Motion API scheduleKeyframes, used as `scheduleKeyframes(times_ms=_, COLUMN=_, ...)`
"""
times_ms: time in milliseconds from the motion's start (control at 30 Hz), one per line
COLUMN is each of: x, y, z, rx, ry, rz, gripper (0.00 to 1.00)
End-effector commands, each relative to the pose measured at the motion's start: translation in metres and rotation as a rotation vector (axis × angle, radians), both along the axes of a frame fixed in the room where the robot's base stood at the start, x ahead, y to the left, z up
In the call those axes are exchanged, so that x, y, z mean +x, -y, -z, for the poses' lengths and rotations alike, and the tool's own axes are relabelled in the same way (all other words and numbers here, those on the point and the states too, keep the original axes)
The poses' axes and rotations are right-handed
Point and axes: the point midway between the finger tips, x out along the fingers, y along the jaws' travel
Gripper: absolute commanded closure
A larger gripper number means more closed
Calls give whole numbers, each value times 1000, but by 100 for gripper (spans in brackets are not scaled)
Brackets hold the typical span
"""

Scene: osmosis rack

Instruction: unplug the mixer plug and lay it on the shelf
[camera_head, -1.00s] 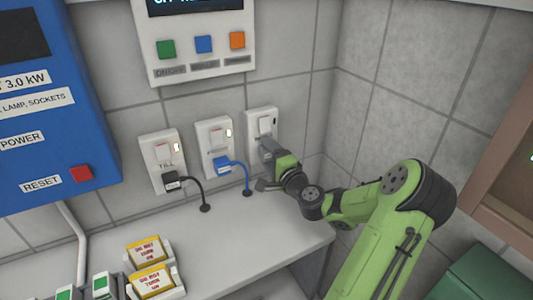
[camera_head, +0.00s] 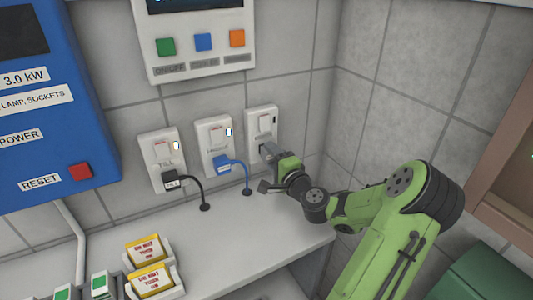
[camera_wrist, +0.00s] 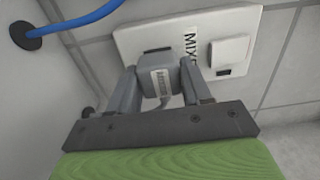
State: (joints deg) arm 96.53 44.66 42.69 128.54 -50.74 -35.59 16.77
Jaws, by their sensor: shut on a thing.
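The mixer socket (camera_head: 262,122) is the rightmost of three white wall sockets. Its label, partly hidden, reads "MIX" in the wrist view, beside a white rocker switch (camera_wrist: 229,52). My gripper (camera_wrist: 163,90) is shut on the grey mixer plug (camera_wrist: 159,78), with one finger on each side. The plug is right at the socket plate, beside a dark patch; I cannot tell whether its pins are still in. A short cord hangs from the plug. In the head view my gripper (camera_head: 268,155) mostly hides the plug. The shelf (camera_head: 245,228) is the pale ledge below.
Black (camera_head: 172,181) and blue (camera_head: 224,165) plugs sit in the other sockets, their cords running down to grommets. Yellow-and-white tagged blocks (camera_head: 150,280) stand at the shelf's front left. The shelf's middle is clear. A side wall rises at right.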

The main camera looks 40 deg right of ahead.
Motion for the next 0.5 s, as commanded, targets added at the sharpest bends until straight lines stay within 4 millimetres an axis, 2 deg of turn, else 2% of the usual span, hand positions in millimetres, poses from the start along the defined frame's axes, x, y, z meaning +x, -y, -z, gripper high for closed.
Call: scheduleKeyframes(times_ms=500, x=-20, y=-6, z=1, rx=-1, ry=0, rz=2, gripper=100)
